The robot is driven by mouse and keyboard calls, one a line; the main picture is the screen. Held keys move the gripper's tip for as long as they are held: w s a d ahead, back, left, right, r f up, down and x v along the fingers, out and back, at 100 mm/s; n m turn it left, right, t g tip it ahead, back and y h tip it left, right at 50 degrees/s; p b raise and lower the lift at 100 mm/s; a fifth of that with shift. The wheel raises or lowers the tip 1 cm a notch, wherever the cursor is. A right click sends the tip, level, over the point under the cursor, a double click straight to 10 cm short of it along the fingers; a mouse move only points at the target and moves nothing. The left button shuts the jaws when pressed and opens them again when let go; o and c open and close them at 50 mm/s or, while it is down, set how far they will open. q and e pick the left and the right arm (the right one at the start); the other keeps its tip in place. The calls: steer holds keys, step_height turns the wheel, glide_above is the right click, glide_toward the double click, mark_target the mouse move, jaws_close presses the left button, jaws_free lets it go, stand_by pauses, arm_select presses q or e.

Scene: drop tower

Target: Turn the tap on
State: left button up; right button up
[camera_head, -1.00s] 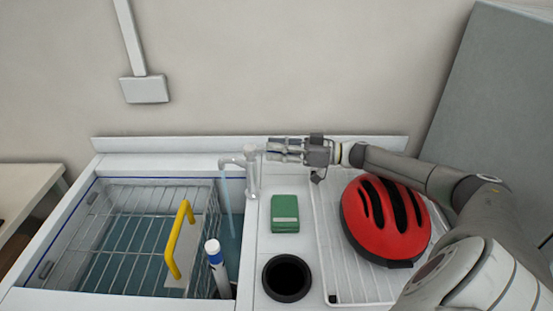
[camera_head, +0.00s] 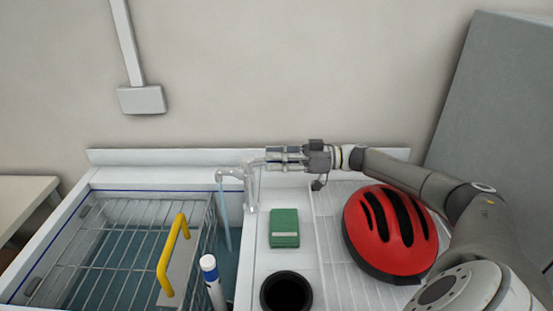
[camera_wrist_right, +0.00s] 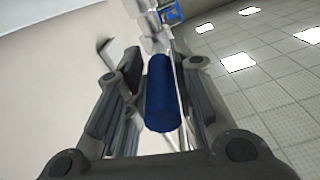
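The clear-grey tap (camera_head: 251,188) stands at the back of the sink, its spout bent left. A pale blue stream (camera_head: 226,225) hangs from the spout down into the sink. My right gripper (camera_head: 272,158) comes in level from the right, its fingertips just right of the tap's top. Its fingers look apart. In the right wrist view a dark blue cylinder (camera_wrist_right: 162,95) lies between the fingers, pointing toward the tap (camera_wrist_right: 152,28). I cannot tell whether the fingers touch it. My left gripper is not in view.
A wire basket (camera_head: 105,250) with a yellow handle (camera_head: 172,255) and a blue-and-white tube (camera_head: 212,280) are at the sink. A green box (camera_head: 284,228), a dark round cup (camera_head: 286,292) and a red helmet (camera_head: 390,235) stand on the right. The wall is close behind.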

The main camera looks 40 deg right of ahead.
steer(key=shift+o, duration=1.2)
steer(key=shift+w, duration=0.1)
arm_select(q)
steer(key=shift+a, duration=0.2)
arm_select(e)
steer(key=v, duration=0.7)
steer(key=shift+d, duration=0.2)
